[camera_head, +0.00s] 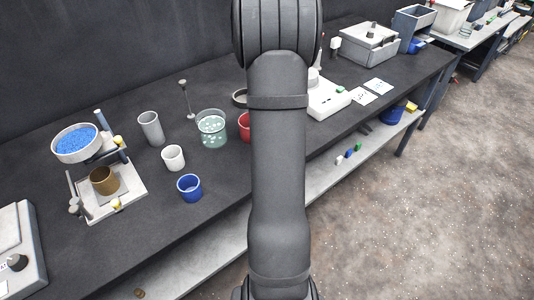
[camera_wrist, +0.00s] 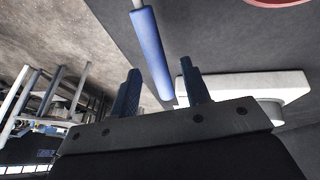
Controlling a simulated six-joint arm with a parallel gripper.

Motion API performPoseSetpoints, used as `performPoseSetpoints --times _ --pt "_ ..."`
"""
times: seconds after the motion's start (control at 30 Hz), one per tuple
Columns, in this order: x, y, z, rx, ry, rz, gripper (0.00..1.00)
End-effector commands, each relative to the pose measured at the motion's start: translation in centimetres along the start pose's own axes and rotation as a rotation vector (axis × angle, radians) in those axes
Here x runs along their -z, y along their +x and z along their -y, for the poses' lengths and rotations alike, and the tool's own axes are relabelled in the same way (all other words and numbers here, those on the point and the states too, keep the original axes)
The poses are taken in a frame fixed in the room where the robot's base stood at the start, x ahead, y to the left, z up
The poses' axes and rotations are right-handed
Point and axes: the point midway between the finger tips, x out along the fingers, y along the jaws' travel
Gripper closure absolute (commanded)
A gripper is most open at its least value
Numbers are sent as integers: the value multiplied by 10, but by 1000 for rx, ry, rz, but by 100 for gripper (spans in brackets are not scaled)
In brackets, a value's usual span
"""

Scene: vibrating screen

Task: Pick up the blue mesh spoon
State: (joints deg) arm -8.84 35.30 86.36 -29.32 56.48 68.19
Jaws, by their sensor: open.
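A blue rounded handle (camera_wrist: 152,52) with a thin grey rod at its top end shows in the wrist view, and I take it for the mesh spoon's handle. Its mesh head is outside the picture. My gripper (camera_wrist: 160,84) is open, and the handle's lower end appears between its two dark fingers. I see no contact, and cannot tell how far the handle lies beyond the fingertips. In the head view my arm hides both the gripper and the spoon.
A white device (camera_head: 328,98) stands right of my arm and a red cup (camera_head: 244,126) is partly behind it. A beaker (camera_head: 211,130), white cup (camera_head: 173,158) and blue cup (camera_head: 189,188) stand left. A screen machine (camera_head: 118,192) is at far left. The dark table's (camera_head: 225,190) front edge is near.

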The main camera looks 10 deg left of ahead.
Motion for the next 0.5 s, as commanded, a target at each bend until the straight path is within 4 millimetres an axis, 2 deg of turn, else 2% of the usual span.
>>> performPoseSetpoints --times 0.1,0.2,0.47,0.5 --pt "1 19 -2 -2 0 2 57" --pt "1 28 -2 0 0 1 57" --pt "1 30 -1 1 0 0 57" --pt "1 30 -1 1 0 0 63"
